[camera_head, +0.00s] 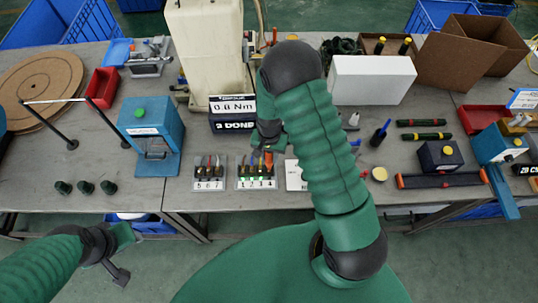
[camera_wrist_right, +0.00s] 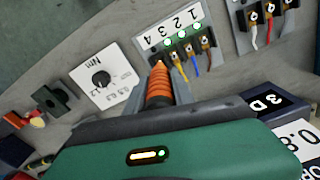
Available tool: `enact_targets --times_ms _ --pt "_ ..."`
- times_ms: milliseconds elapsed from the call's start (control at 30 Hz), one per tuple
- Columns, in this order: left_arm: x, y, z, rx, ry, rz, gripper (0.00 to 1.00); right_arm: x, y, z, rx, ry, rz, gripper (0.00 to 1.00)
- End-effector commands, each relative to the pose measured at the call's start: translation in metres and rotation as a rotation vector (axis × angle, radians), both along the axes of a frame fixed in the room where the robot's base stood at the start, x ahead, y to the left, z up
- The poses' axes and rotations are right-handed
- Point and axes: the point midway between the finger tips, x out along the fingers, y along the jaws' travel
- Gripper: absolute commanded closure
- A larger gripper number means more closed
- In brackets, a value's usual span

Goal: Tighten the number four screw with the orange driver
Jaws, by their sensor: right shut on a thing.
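The terminal block (camera_head: 256,184) marked with numbers stands on the table. In the right wrist view the block (camera_wrist_right: 150,40) shows upside down with the numbers 1 to 4. Green lights glow beside 1, 2 and 3; I see none lit by 4. My right gripper (camera_head: 268,145) is shut on the orange driver (camera_wrist_right: 158,95), which also shows in the head view (camera_head: 268,161). The driver's tip is at the number four end of the block; the screw is hidden, so contact is unclear. My left gripper (camera_head: 122,258) is open and empty off the table's front edge.
A second block marked 5, 6, 7 (camera_head: 209,185) stands to the left. A torque dial (camera_wrist_right: 100,82) lies beside the numbered block. A Nm display (camera_head: 233,110) stands behind. A blue press (camera_head: 150,130) stands left; a white box (camera_head: 372,80) stands back right.

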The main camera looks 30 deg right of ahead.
Motion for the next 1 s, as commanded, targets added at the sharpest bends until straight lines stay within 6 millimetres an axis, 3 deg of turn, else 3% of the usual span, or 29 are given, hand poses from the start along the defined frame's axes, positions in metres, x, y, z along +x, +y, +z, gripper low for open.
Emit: enact_targets --times_ms 1000 --pt "0.0000 0.0000 -0.0039 0.000 0.000 0.000 0.64 0.0001 0.0004 -0.0081 0.001 0.001 0.000 1.00"
